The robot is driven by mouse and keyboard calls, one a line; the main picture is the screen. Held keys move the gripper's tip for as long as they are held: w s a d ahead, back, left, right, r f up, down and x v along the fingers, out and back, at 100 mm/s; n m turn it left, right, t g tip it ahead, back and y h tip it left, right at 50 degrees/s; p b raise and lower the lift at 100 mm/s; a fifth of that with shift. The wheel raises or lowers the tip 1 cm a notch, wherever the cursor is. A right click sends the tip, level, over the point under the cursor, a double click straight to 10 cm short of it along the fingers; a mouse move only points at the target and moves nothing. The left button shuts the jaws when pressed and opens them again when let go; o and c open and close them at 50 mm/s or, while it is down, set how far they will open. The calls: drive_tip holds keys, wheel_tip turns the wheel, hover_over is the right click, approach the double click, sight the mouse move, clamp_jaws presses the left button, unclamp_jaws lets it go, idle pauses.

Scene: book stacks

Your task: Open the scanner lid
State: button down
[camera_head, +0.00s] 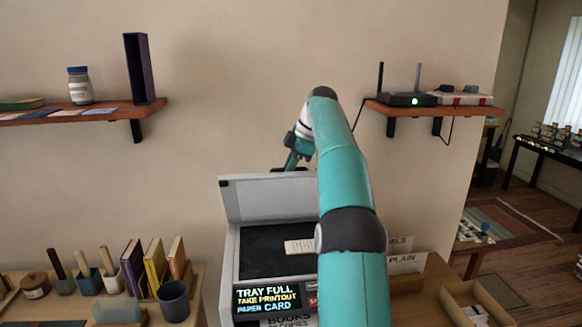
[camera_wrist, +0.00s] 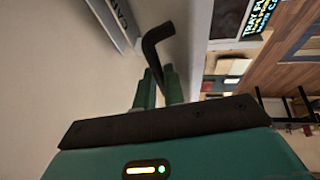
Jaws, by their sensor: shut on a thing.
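The scanner stands against the wall in the head view, with its dark bed (camera_head: 262,252) uncovered. Its pale lid (camera_head: 262,200) is raised and stands steeply above the back of the bed. My gripper (camera_head: 291,168) is at the lid's top edge, partly hidden by my arm. In the wrist view, the teal fingers of my gripper (camera_wrist: 158,88) are shut on a black bent handle (camera_wrist: 157,42). A pale slip (camera_head: 299,246) lies at the bed, partly behind my arm. The scanner's display (camera_head: 267,299) reads "TRAY FULL TAKE PRINTOUT PAPER CARD".
Left of the scanner, a table holds upright books (camera_head: 156,268), a dark mug (camera_head: 173,300) and wooden-handled tools. Wall shelves hold a jar (camera_head: 79,85) on the left and a router (camera_head: 408,99) on the right. An open box (camera_head: 478,305) stands at lower right.

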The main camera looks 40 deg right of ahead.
drive_tip(key=shift+d+f, duration=0.1)
drive_tip(key=shift+f, duration=0.2)
drive_tip(key=c, duration=1.5)
unclamp_jaws()
drive_tip(key=shift+w, duration=0.15)
drive_tip(key=shift+r, duration=0.15)
